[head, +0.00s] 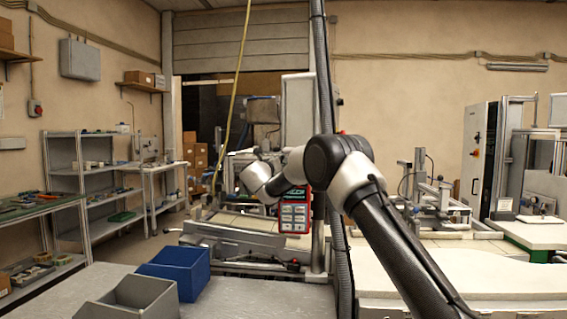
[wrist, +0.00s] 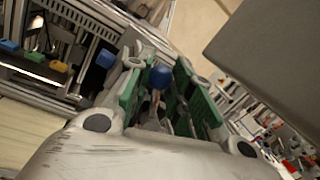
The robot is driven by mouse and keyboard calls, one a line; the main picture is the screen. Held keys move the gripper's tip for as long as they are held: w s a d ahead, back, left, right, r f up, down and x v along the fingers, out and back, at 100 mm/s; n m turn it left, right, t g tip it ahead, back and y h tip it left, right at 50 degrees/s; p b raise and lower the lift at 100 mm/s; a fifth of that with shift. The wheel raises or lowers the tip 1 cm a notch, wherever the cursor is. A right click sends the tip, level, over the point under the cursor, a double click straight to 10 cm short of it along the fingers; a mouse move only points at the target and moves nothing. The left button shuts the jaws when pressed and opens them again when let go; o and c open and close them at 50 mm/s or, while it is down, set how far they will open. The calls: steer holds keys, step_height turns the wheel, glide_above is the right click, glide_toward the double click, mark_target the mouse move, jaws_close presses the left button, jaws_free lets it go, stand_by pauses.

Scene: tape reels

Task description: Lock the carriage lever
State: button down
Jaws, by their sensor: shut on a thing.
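In the wrist view, my gripper (wrist: 161,92) has green-padded fingers on both sides of the carriage lever, which shows a round blue knob (wrist: 160,77) on a thin stem. The gripper is shut on the lever. The lever's base is hidden behind the gripper body, and its angle is hard to judge. In the head view my arm reaches over to the machine (head: 235,238) in the middle; the fingers and the lever cannot be made out there.
A red and grey control pendant (head: 294,212) hangs just right of my wrist in the head view. A blue bin (head: 173,272) and a grey bin (head: 130,299) stand on the front bench. In the wrist view, a large grey block (wrist: 270,45) fills the upper right, close by.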

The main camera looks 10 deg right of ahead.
steer(key=shift+a+f+n, duration=0.15)
steer(key=shift+f+n, duration=0.05)
steer(key=shift+n, duration=0.2)
steer(key=c, duration=1.2)
jaws_free()
steer(key=shift+w, duration=0.1)
steer(key=shift+c, duration=0.2)
steer(key=shift+a, duration=0.1)
steer(key=v, duration=1.2)
